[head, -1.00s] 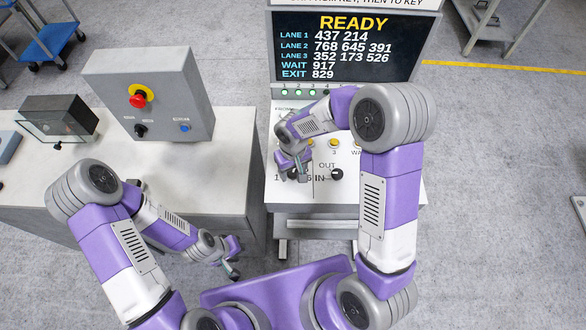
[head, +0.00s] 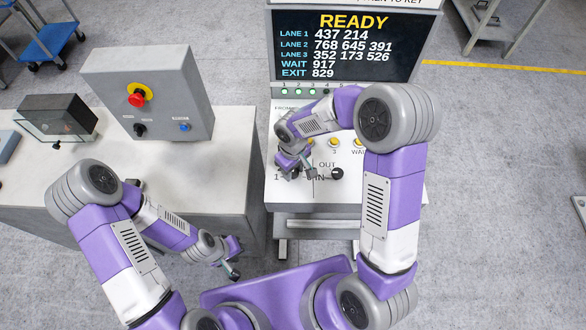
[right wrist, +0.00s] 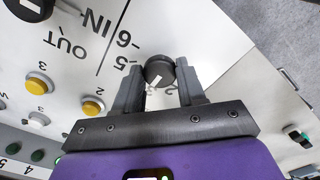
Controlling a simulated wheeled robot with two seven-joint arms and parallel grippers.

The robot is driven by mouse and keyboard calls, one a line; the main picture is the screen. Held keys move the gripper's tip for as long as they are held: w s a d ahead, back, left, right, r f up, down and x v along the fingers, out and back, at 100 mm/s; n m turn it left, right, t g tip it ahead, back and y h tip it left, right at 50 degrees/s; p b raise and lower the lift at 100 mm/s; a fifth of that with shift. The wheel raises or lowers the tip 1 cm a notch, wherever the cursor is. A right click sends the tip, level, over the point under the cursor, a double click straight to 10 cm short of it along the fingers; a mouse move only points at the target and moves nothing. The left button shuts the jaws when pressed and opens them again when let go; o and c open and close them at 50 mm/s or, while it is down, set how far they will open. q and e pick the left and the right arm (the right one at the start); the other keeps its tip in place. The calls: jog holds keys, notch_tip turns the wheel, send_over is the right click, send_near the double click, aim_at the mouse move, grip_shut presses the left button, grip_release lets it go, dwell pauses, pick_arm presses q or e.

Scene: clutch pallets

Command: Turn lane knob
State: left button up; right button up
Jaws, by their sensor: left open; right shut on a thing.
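The lane knob is a round black knob (right wrist: 158,70) with a white mark, on the white sloping panel (head: 375,183). In the right wrist view it sits between the two fingers of my right gripper (right wrist: 162,88), which is shut on it. The mark points down and a little left in that view. Digits 5 and 6 show beside the knob; other digits are partly covered by the fingers. In the head view my right gripper (head: 293,167) largely hides this knob. My left gripper (head: 233,272) is open and empty, low in front of the left bench.
A second black knob (head: 336,173) marked IN and OUT is close to the right of my right gripper. Yellow buttons (right wrist: 93,109) line the panel. The screen (head: 345,45) reads READY. A grey box (head: 150,95) with a red button stands on the left bench (head: 235,150).

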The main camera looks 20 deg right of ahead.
aim_at(293, 172)
jog(key=n, duration=0.4)
jog(key=shift+n, duration=0.3)
jog(key=n, duration=0.4)
jog(key=shift+r+n, duration=0.1)
jog(key=shift+n, duration=0.2)
jog(key=n+p, duration=0.1)
jog(key=n, duration=0.3)
jog(key=shift+n, duration=0.3)
jog(key=shift+n+p, duration=0.9)
jog(key=shift+n, duration=1.3)
jog(key=o, duration=1.1)
jog(key=shift+c, duration=0.2)
notch_tip(293, 172, up, 8)
jog(key=shift+f, duration=0.25)
jog(key=shift+f, duration=0.1)
